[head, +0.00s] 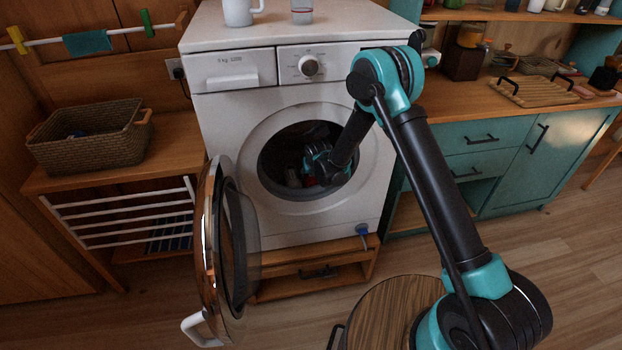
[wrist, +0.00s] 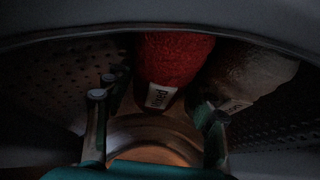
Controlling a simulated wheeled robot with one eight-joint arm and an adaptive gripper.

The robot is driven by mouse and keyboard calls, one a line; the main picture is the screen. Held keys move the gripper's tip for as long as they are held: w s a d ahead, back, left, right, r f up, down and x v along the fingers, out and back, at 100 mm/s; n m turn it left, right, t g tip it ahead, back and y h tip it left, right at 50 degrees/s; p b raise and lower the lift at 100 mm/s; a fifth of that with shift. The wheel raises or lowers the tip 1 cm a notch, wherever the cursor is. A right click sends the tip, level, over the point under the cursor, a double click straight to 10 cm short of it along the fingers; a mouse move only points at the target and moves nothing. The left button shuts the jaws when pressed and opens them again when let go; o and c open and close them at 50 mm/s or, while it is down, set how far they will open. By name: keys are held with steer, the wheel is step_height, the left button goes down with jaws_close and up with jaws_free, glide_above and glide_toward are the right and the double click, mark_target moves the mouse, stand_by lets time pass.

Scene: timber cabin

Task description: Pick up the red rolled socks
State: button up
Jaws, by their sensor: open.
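The red rolled socks (wrist: 172,62) lie inside the washing machine drum, with a white printed label on their near side. They are at the top middle of the wrist view, ahead of my fingers. A small patch of red shows in the head view (head: 310,181), inside the machine's opening. My gripper (wrist: 155,105) is open, with one finger on each side of the wrist view and nothing between the fingertips. In the head view my arm reaches into the drum of the white washing machine (head: 230,105), and the gripper is partly hidden in shadow.
A pale greyish rolled item (wrist: 250,78) with a label lies right of the socks, close to the right finger. The round machine door (head: 228,250) stands open on the left. A wicker basket (head: 90,140) sits on the left bench. A round wooden stool (head: 385,315) stands in front.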

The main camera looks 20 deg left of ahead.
steer(key=shift+f, duration=0.25)
stand_by(0.4)
steer(key=c, duration=0.9)
steer(key=shift+o, duration=0.2)
steer(key=shift+r, duration=1.7)
